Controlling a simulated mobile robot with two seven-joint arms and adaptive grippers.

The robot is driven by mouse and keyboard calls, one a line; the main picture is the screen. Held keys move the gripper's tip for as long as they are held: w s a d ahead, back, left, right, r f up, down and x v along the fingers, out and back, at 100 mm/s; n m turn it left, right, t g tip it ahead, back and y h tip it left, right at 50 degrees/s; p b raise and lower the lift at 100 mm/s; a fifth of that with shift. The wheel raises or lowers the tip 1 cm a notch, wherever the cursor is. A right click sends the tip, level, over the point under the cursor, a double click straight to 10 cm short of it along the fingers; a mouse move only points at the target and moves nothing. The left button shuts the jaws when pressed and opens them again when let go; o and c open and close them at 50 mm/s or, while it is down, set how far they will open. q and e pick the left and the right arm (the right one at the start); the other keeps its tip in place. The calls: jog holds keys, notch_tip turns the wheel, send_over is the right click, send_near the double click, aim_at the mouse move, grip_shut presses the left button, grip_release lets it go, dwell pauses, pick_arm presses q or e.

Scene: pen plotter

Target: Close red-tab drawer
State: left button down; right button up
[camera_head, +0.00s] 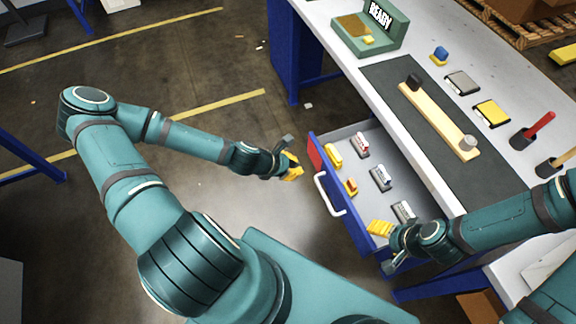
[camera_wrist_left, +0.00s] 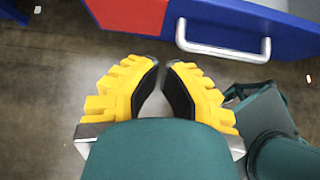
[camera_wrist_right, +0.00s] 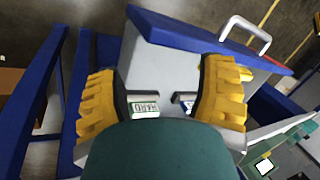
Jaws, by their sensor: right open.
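The red-tab drawer (camera_head: 340,205) is pulled out from under the white table, with its blue front facing left. The red tab (camera_head: 315,152) is at the far end of the front, and a white handle (camera_head: 326,192) is beside it. Both also show in the left wrist view, the tab (camera_wrist_left: 130,12) and handle (camera_wrist_left: 222,46). My left gripper (camera_head: 298,168) is in front of the tab, its fingertips almost together and nothing between them, apart from the front. My right gripper (camera_head: 370,228) is open at the drawer's near end, with part of the interior (camera_wrist_right: 165,75) between its fingers.
Several small yellow and grey-white items (camera_head: 381,178) lie in the drawer. The table (camera_head: 350,70) holds a green READY box (camera_head: 370,35), a dark mat with a wooden bar (camera_head: 440,120), and pens in holders.

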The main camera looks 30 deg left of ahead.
aim_at(321, 166)
pick_arm(q)
jog(key=w+d+f, duration=0.1)
jog(key=w+d+f+b, duration=0.1)
jog(key=w, duration=0.1)
jog(key=w+d+f, duration=0.1)
jog(key=shift+w+d, duration=0.7)
jog(key=shift+w, duration=0.05)
pick_arm(e)
jog(key=shift+w+f, duration=0.2)
jog(key=shift+f, duration=0.7)
